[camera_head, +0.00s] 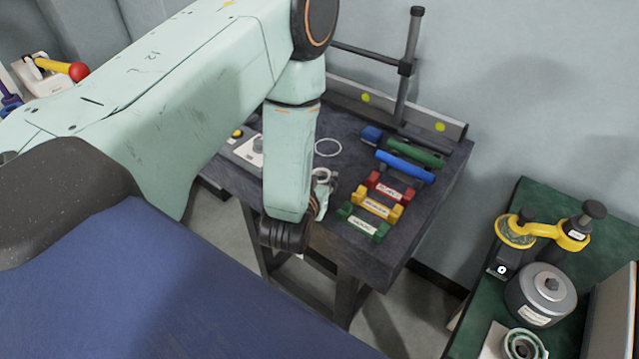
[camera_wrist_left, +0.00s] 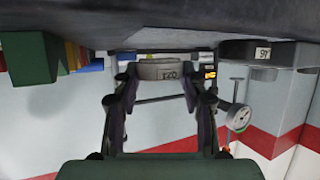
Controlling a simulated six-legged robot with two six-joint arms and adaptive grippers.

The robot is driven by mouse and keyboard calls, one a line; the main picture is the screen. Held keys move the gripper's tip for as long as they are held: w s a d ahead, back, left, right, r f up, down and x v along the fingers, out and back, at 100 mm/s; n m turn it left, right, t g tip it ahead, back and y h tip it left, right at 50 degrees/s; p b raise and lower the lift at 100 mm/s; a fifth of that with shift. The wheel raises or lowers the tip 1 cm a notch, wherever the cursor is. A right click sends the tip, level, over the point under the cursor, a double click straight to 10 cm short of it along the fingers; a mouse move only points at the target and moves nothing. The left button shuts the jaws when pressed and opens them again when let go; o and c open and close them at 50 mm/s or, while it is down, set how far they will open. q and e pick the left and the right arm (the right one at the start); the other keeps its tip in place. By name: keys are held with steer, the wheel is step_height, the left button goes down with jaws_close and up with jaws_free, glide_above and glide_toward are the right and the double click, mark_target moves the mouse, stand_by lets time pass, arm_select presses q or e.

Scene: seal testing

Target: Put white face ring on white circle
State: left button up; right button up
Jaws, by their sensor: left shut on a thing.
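My left gripper (camera_head: 322,188) is mostly hidden behind its own wrist, over the near left part of the dark table (camera_head: 350,250). In the left wrist view its two fingers (camera_wrist_left: 160,84) are shut on a pale ring (camera_wrist_left: 159,71) with dark lettering. Part of this pale ring also shows at the fingertips in the head view (camera_head: 322,174). The white circle (camera_head: 328,147) is a thin outline on the table top, just beyond the gripper, and looks empty. The ring is apart from the circle in the picture; its height above the table is hard to tell.
Red (camera_head: 390,188), yellow (camera_head: 377,205) and green (camera_head: 363,223) labelled holders stand right of the gripper. Blue (camera_head: 405,166) and green (camera_head: 415,151) cylinders lie behind them. A grey device (camera_head: 246,148) is left of the circle. A dark post (camera_head: 408,68) rises at the back.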

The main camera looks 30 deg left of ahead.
arm_select(q)
steer(key=shift+s+a+f, duration=0.1)
steer(key=shift+s+f, duration=0.15)
steer(key=shift+f, duration=0.35)
steer(key=shift+w, duration=0.1)
steer(key=shift+w+f, duration=0.1)
steer(key=shift+f, duration=0.25)
steer(key=o, duration=1.2)
steer(key=shift+r, duration=0.15)
